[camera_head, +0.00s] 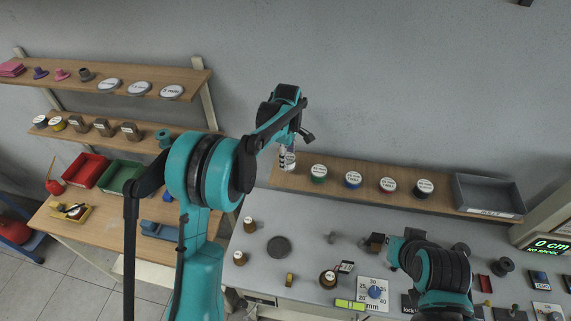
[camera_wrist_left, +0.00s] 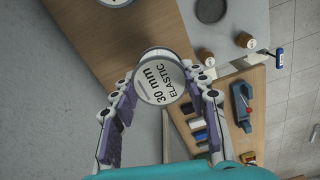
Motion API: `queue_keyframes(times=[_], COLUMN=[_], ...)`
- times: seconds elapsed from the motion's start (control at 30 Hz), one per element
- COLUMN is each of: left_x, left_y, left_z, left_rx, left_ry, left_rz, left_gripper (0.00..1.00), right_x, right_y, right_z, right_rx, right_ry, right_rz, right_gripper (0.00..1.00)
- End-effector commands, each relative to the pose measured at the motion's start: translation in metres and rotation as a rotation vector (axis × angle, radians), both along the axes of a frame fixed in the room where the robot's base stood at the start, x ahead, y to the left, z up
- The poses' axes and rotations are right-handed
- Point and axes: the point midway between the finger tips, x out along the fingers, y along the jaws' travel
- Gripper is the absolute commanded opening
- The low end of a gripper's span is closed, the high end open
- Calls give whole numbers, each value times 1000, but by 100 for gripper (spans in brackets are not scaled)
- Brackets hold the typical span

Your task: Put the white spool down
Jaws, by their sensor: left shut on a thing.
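The white spool, labelled "30 mm elastic" in the left wrist view (camera_wrist_left: 160,82), is between the fingers of my left gripper (camera_head: 293,143). The gripper is shut on it. In the head view the white spool (camera_head: 287,160) is upright at the left end of the wooden spool shelf (camera_head: 300,181), left of the green spool (camera_head: 319,173). I cannot tell whether its base touches the shelf. My right gripper (camera_head: 386,246) is low over the grey bench at the right; its fingers are too small and hidden to read.
The grey bench (camera_head: 315,255) below holds several small parts. Wooden shelves (camera_head: 150,79) are on the left wall.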

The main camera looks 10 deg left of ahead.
Motion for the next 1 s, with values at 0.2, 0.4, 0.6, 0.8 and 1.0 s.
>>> queue_keyframes(times=[0.2,0.4,0.6,0.8,1.0], left_x=[4,4,4,4,4], left_y=[10,10,10,10,10], left_z=[-15,-42,-47,-50,-50], left_rx=[0,0,0,0,0], left_ry=[0,0,0,0,0], left_rz=[-1,-1,-1,-1,-1], left_gripper=[12,12,12,12,65], right_x=[0,0,0,0,0], right_y=[0,0,0,0,0], right_z=[4,8,8,4,4], right_rx=[0,0,0,0,0], right_ry=[0,0,0,0,0], right_rz=[0,0,0,0,0], right_gripper=[0,0,0,0,0])
